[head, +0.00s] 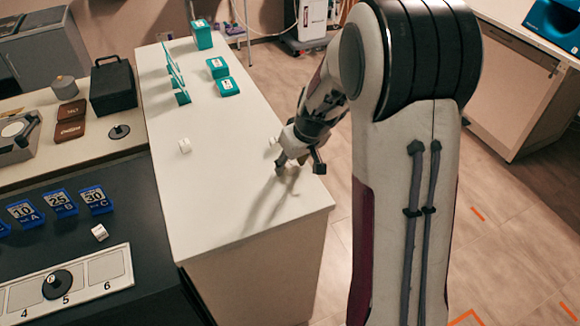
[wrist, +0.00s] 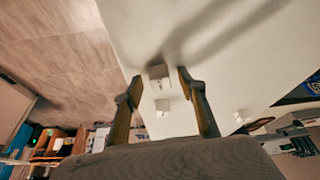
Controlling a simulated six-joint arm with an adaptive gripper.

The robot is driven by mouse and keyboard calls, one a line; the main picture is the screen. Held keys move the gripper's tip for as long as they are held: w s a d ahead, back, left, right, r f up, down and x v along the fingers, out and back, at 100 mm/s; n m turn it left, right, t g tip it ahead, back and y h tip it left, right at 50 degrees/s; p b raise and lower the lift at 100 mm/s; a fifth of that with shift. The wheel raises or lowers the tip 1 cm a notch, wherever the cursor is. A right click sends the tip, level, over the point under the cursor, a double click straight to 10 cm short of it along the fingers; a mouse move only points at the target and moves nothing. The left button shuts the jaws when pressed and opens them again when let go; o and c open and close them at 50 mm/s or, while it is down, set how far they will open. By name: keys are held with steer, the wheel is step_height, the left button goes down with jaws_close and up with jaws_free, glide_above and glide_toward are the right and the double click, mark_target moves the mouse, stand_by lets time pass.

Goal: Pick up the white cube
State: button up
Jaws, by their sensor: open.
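My gripper (head: 298,168) is open, low over the right edge of the white counter. In the wrist view, a white cube (wrist: 159,77) lies between the two fingertips of my gripper (wrist: 160,76), with gaps on both sides; in the head view the fingers mostly hide this spot. A second white cube (wrist: 162,106) shows behind it in the wrist view, and in the head view a white cube (head: 272,141) is partly hidden behind my gripper. Another white cube (head: 184,145) stands alone towards the counter's left side.
A white cube-like block (head: 100,232) lies on the dark worktop by the blue number signs (head: 60,203). Teal boxes (head: 217,68) and teal upright stands (head: 176,75) are at the counter's far end. The white counter's (head: 215,200) near left part is clear.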

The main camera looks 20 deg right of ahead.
mark_target(291, 165)
steer(key=c, duration=1)
steer(key=shift+r, duration=0.1)
step_height(291, 165, up, 10)
steer(key=shift+f, duration=0.1)
steer(key=shift+m, duration=0.3)
stand_by(0.9)
